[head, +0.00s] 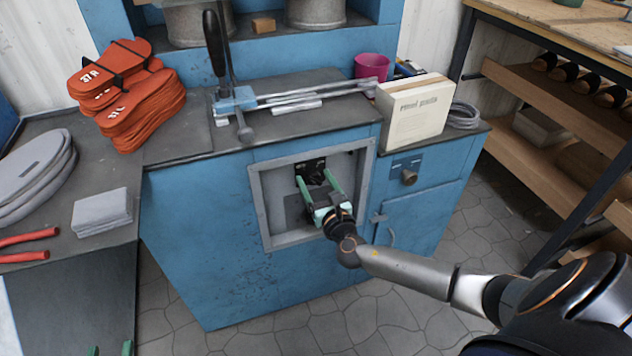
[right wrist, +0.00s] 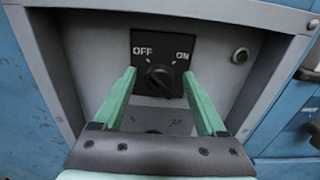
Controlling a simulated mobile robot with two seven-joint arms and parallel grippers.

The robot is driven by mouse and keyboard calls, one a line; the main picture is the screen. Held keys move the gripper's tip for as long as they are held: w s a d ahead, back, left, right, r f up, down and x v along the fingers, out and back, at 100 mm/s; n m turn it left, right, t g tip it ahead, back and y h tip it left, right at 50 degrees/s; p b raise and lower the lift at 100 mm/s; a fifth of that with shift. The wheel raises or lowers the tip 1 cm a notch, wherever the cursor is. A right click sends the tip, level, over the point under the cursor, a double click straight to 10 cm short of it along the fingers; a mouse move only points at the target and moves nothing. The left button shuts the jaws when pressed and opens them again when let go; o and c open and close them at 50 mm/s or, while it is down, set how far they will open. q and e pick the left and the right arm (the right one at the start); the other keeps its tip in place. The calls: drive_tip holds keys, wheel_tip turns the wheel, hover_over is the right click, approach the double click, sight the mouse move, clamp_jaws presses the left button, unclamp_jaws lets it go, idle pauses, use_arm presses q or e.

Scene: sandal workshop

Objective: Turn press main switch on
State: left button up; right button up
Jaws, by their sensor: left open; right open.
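The main switch is a black rotary knob (right wrist: 159,80) on a black plate, with OFF printed at upper left and ON at upper right. It sits inside a grey-framed recess in the front of the blue press cabinet; in the head view the switch (head: 311,167) is partly covered by my right gripper. I cannot tell which way the knob points. My right gripper (head: 314,178) is open, its green fingers reaching into the recess toward the switch, one on each side of the knob in the right wrist view. My left gripper (head: 110,350) is open at the bottom left edge, only its fingertips showing.
A round green indicator (right wrist: 240,55) is right of the switch. The recess frame (head: 257,205) surrounds my right gripper closely. A hand lever (head: 215,45), orange sandal soles (head: 125,95), a white box (head: 412,110) and a pink cup (head: 371,67) are on the worktops above.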

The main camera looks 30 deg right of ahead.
clamp_jaws()
idle(0.5)
